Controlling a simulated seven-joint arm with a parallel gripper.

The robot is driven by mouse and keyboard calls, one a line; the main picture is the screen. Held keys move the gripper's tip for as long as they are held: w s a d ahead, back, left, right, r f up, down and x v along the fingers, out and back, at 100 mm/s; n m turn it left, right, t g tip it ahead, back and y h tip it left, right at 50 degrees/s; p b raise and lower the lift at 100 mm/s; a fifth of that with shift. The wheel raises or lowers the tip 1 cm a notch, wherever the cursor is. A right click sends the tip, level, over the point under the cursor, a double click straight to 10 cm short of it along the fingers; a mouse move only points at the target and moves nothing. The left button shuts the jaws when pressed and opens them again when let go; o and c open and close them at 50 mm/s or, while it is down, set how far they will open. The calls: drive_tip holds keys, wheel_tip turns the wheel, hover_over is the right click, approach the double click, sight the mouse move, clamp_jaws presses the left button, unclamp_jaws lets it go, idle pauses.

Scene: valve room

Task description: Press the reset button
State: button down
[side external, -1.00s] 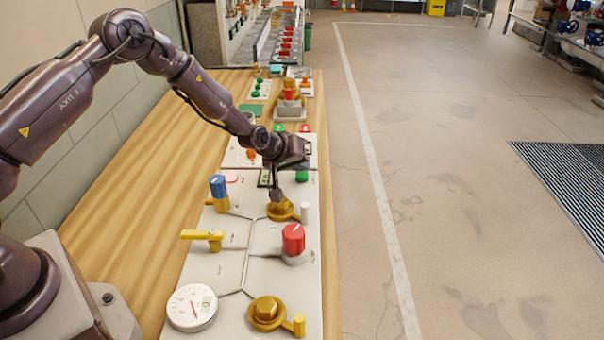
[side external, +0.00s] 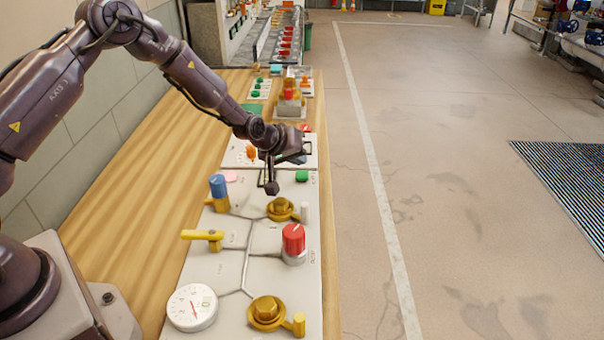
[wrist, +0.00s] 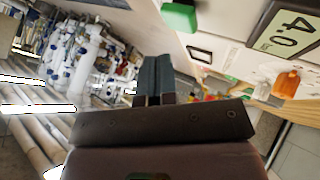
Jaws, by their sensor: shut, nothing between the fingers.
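The white panel (side external: 232,262) on the bench carries a green button (side external: 301,176) and a pale pink button (side external: 231,177) along its far edge. I cannot read which one is marked reset. My gripper (side external: 271,188) is shut and empty, pointing down above the panel between these two buttons, behind the far brass valve (side external: 281,208). It looks clear of the panel, though its height is hard to judge. In the wrist view the fingers (wrist: 154,80) are together, and a green button (wrist: 180,15) shows at the top beside a display reading 4.0 (wrist: 288,28).
A blue-topped knob (side external: 218,188), yellow lever (side external: 203,236), red knob (side external: 293,240), round gauge (side external: 192,308) and near brass valve (side external: 267,313) stand up from the panel. More panels with buttons lie farther along the bench. Bare wood (side external: 140,215) is free at left.

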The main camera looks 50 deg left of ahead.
drive_tip(key=shift+r, duration=1.25)
drive_tip(key=shift+w+a, duration=0.1)
